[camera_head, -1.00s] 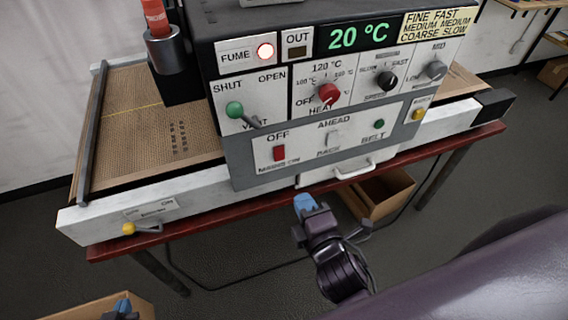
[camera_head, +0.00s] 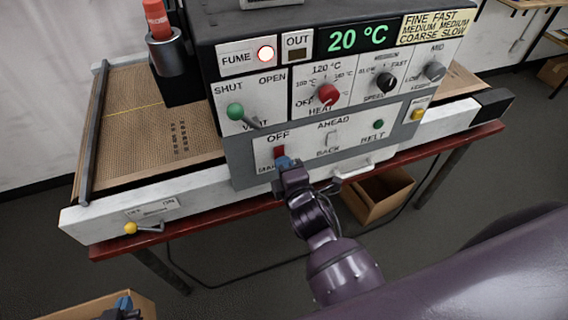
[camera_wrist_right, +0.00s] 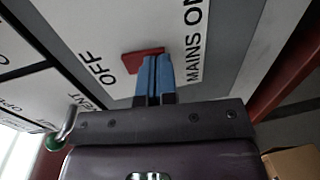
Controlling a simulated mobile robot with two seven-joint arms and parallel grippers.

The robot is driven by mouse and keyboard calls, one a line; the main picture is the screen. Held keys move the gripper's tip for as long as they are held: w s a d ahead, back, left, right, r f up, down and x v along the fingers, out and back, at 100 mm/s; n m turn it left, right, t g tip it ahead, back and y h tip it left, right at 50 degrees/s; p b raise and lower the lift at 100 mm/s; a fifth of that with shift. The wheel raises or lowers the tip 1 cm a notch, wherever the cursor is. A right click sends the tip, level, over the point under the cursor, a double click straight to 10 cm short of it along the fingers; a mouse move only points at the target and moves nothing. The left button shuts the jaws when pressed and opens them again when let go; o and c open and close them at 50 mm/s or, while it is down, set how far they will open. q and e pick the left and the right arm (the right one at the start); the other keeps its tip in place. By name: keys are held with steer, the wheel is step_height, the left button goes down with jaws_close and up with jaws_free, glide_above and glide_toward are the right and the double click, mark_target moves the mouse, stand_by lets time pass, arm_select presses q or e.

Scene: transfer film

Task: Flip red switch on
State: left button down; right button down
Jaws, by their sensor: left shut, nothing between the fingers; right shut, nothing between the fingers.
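The red switch (camera_head: 279,151) is on the white panel of the dryer's front, between the word OFF above and MAINS ON below. My right gripper (camera_head: 284,162) is shut and empty, with its blue fingertips at the lower part of the switch, hiding some of it and part of the MAINS ON label. In the right wrist view the shut blue fingers (camera_wrist_right: 154,72) overlap the edge of the red switch (camera_wrist_right: 139,58) on its MAINS ON side. I cannot tell whether they touch it. My left gripper (camera_head: 124,303) is shut and empty at the lower left, over a cardboard box.
Nearby controls are the green-tipped vent lever (camera_head: 236,111), the red heat knob (camera_head: 328,94), the ahead/back toggle (camera_head: 331,138) and the green belt button (camera_head: 378,124). A white handle (camera_head: 355,171) juts out below the panel. The display (camera_head: 357,37) reads 20 °C.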

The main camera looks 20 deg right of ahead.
stand_by(0.3)
arm_select(q)
steer(key=shift+f+b, duration=0.45)
arm_select(e)
steer(key=shift+w, duration=0.25)
